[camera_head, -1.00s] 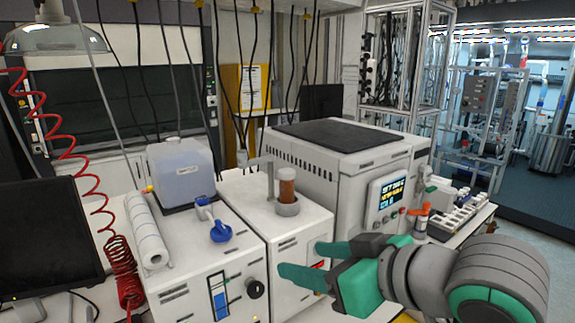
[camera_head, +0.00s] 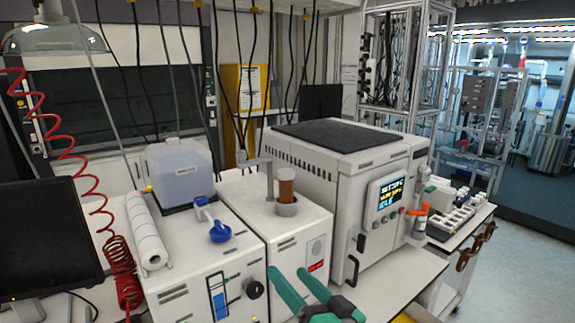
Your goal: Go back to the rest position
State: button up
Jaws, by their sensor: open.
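My gripper (camera_head: 292,287) shows at the bottom edge, right of centre, with its green fingers apart and nothing between them. Its fingertips are in front of the white box unit (camera_head: 285,245) that carries a brown cylinder (camera_head: 287,187) in a grey holder. I cannot tell whether the fingers touch that unit. The rest of my arm is out of view below.
A large white reactor (camera_head: 345,200) with a lit screen (camera_head: 386,194) stands to the right, with bare bench top (camera_head: 400,280) before it. A rack of vials (camera_head: 452,220) is further right. A blue-valved unit (camera_head: 200,270), paper roll (camera_head: 147,232) and monitor (camera_head: 45,235) are left.

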jog(key=s+f+m+t+h, duration=0.1)
jog(key=s+f+m+h, duration=0.4)
jog(key=f, duration=0.8)
jog(key=s+f+m+t+h, duration=0.15)
jog(key=s+f+h, duration=0.35)
jog(key=f, duration=0.9)
jog(key=s+f+n+g, duration=0.1)
jog(key=s+f+n, duration=0.1)
jog(key=s, duration=1.2)
jog(key=s+a+f+n+g, duration=0.1)
jog(key=s+f+n, duration=0.2)
jog(key=s, duration=1.1)
jog(key=shift+a+n, duration=0.15)
jog(key=shift+n, duration=0.2)
